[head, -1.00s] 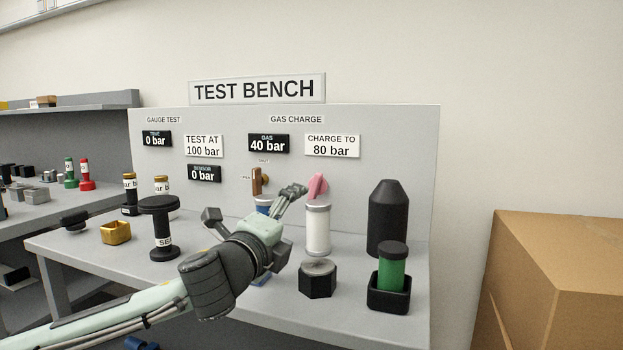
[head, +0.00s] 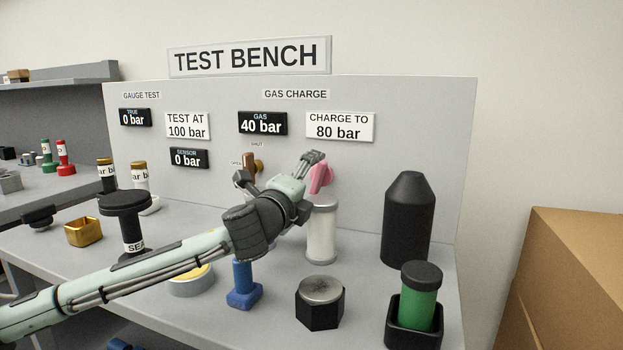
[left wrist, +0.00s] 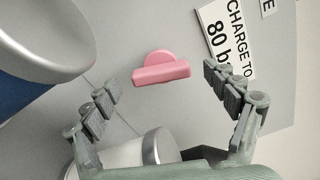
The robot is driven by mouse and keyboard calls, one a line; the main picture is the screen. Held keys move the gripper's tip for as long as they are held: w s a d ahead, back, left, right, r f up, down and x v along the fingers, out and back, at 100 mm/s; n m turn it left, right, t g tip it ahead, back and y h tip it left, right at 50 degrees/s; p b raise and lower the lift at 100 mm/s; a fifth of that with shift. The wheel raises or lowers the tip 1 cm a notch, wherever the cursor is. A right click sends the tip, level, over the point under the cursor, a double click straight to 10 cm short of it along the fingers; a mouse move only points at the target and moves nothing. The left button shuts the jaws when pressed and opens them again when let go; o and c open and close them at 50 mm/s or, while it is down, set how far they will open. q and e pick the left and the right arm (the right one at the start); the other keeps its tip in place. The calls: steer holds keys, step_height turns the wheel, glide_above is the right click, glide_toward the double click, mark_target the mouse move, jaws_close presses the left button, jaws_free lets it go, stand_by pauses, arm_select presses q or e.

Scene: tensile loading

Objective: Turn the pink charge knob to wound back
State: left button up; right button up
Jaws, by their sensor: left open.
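The pink charge knob (head: 321,177) sits on the upright panel of the test bench, above a white cylinder with a metal cap. In the left wrist view the knob (left wrist: 161,69) shows as a pink bar with a rounded back, lying nearly level in the picture. My left gripper (head: 280,170) is open in front of the panel, just left of the knob in the head view. In the left wrist view my left gripper (left wrist: 160,84) has its fingers spread to either side of the knob, apart from it. My right gripper is not in view.
The white cylinder (head: 322,235) stands below the knob. A brown valve handle (head: 249,168) is on the panel to its left. The gas display (head: 263,123) reads 40 bar, beside a "charge to 80 bar" sign (head: 340,126). A black bottle (head: 406,220) stands right.

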arm_select(q)
steer(key=shift+w+d, duration=0.2)
steer(key=shift+w, duration=0.4)
steer(key=c, duration=1.2)
steer(key=shift+o, duration=0.2)
steer(key=shift+m, duration=0.4)
steer(key=m, duration=0.6)
steer(key=shift+r, duration=0.15)
